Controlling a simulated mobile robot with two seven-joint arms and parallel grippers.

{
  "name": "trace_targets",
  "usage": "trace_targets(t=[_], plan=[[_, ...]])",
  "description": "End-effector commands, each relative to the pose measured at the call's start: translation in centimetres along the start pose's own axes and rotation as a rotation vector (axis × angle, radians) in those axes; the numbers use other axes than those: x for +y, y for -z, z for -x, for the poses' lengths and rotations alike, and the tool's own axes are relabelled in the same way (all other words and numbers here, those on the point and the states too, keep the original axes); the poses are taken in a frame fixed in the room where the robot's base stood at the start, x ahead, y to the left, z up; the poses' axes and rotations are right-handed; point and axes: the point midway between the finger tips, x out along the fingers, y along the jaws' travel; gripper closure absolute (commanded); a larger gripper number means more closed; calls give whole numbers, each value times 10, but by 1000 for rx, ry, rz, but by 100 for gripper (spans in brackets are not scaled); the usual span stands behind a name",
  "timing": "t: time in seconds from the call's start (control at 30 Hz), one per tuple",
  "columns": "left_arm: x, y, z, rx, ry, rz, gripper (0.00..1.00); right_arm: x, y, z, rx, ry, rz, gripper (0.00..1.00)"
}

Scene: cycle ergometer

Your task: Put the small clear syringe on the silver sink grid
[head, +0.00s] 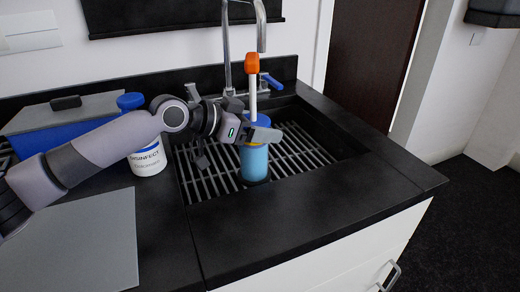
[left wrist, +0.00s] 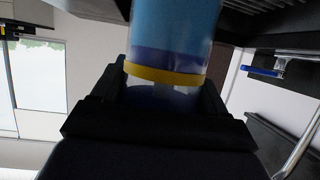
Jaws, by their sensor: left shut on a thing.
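The syringe (head: 254,163) stands upright over the sink grid, with a light-blue barrel, a blue collar, a white rod and an orange top. My left gripper (head: 258,134) is shut on its upper barrel. The left wrist view shows the syringe (left wrist: 175,35) with a yellow ring and a clearer band between the fingers (left wrist: 165,95). The silver sink grid (head: 207,180) lies in the black sink, with bars visible on both sides of the syringe. I cannot tell whether the syringe's lower end touches the grid. My right gripper is not in view.
A chrome faucet (head: 226,50) rises behind the syringe, with a blue-handled lever (head: 272,82) close by. A white disinfectant tub (head: 149,160) with a blue lid stands left of the sink, under my arm. A blue box (head: 45,128) and grey sheet (head: 80,240) lie further left.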

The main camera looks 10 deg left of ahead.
Motion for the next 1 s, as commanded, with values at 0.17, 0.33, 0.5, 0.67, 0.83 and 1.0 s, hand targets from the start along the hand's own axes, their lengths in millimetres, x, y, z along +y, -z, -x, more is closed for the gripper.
trace_targets(t=[0.17, 0.33, 0.5, 0.67, 0.83, 1.0], plan=[[-1, -12, -5, 4, 1, 0, 100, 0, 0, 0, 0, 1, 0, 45], [-1, -28, -12, 2, 3, 0, 100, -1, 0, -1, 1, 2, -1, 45], [-1, -50, -21, 4, 2, 0, 100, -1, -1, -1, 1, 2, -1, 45], [-1, -51, -22, 5, 2, -2, 100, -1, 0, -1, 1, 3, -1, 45], [-1, -53, -22, 5, 2, -2, 100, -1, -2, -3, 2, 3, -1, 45], [-1, -56, -23, 1, 1, -1, 1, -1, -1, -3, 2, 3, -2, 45]])
